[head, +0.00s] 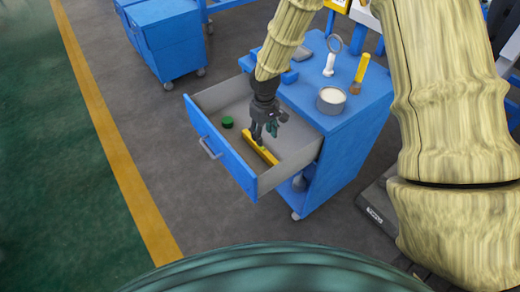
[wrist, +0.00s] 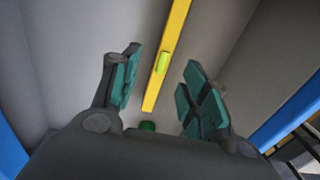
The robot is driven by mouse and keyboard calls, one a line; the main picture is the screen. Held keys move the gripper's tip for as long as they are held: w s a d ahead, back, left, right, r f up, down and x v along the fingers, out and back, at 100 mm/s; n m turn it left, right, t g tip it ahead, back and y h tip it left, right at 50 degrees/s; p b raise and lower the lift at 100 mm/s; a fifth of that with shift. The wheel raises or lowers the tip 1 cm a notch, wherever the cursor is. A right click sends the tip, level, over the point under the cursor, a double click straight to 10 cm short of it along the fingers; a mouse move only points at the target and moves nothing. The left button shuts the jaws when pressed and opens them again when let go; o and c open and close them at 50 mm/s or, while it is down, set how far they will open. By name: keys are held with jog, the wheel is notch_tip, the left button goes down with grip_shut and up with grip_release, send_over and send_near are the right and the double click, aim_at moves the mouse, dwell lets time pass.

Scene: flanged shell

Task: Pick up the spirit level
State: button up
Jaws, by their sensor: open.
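The spirit level is a yellow bar (head: 262,149) lying on the floor of the open drawer in the head view. In the wrist view the spirit level (wrist: 172,45) runs from the top edge down between my fingers, with a greenish vial on it. My gripper (head: 264,137) is over the drawer, above one end of the level and hiding part of it. In the wrist view my gripper (wrist: 158,92) is open, its teal pads on either side of the level's near end and apart from it. How high it is above the level is hard to tell.
The open drawer (head: 222,160) belongs to a blue cabinet (head: 345,118). A green round object (head: 228,122) lies in the drawer. On the cabinet top stand a round tin (head: 331,101), a brush (head: 360,74) and a magnifier-like tool (head: 331,58). The drawer walls stand around my gripper.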

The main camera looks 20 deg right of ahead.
aim_at(261, 151)
notch_tip(261, 151, down, 3)
jog(key=shift+d+r, duration=0.1)
jog(key=shift+d, duration=0.05)
jog(key=shift+w+a+f+p, duration=0.1)
jog(key=shift+a+f+p, duration=0.1)
jog(key=shift+f, duration=0.5)
jog(key=shift+w+a+f+p, duration=0.1)
jog(key=shift+a+f+p, duration=0.15)
jog(key=shift+f, duration=0.5)
jog(key=shift+w+a+f+p, duration=0.1)
jog(key=shift+a+f+p, duration=0.1)
jog(key=shift+f, duration=0.5)
jog(key=shift+d+f, duration=0.1)
jog(key=shift+f, duration=0.5)
grip_shut()
